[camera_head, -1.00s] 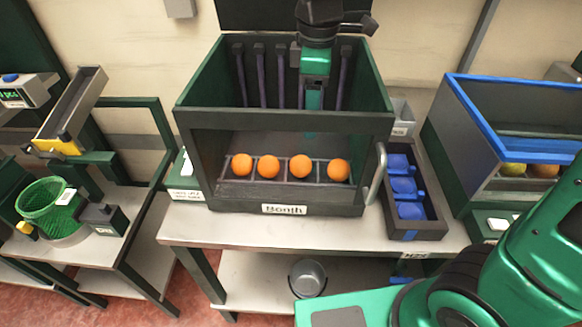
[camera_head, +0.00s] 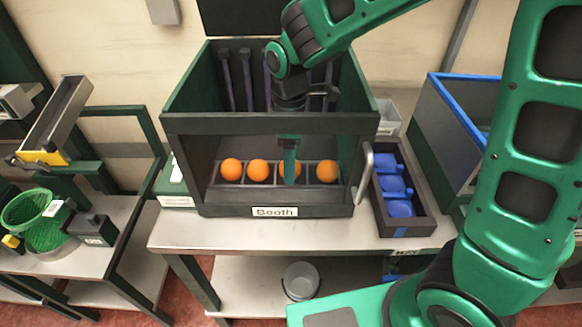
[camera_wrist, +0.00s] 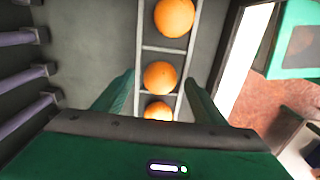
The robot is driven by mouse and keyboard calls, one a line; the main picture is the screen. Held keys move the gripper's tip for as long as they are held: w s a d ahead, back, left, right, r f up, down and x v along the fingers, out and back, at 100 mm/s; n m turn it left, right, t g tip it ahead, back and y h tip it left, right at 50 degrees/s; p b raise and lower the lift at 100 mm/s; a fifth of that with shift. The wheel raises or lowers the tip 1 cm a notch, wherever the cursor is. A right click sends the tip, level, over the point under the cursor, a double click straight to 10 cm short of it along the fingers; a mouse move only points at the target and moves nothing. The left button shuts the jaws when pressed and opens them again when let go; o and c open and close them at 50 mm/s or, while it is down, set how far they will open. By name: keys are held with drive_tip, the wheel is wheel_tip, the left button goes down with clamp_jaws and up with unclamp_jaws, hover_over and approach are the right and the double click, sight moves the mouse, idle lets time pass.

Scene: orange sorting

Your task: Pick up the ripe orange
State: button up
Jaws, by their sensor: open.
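Several oranges sit in a row on a slotted rack (camera_head: 274,186) inside the booth (camera_head: 335,205). In the head view they are the leftmost orange (camera_head: 231,169), a second orange (camera_head: 258,170), a third partly hidden behind my gripper, and the rightmost orange (camera_head: 327,171). All look alike in colour; I cannot tell which is ripe. My gripper (camera_head: 289,165) is inside the booth, fingers down, by the third orange. In the wrist view my gripper (camera_wrist: 160,78) is open, with one orange (camera_wrist: 160,73) between the fingertip lines and another orange (camera_wrist: 174,17) beyond. Contact is not visible.
Booth walls and the front crossbar (camera_head: 225,123) surround my gripper. Dark rods (camera_head: 227,80) hang at the back wall. A handle (camera_head: 364,172) and a tray of blue items (camera_head: 432,222) stand to the right. A green basket (camera_head: 40,225) stands far left.

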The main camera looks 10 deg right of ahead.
drive_tip(key=shift+f, duration=0.45)
drive_tip(key=c, duration=1.2)
drive_tip(key=shift+r, duration=0.1)
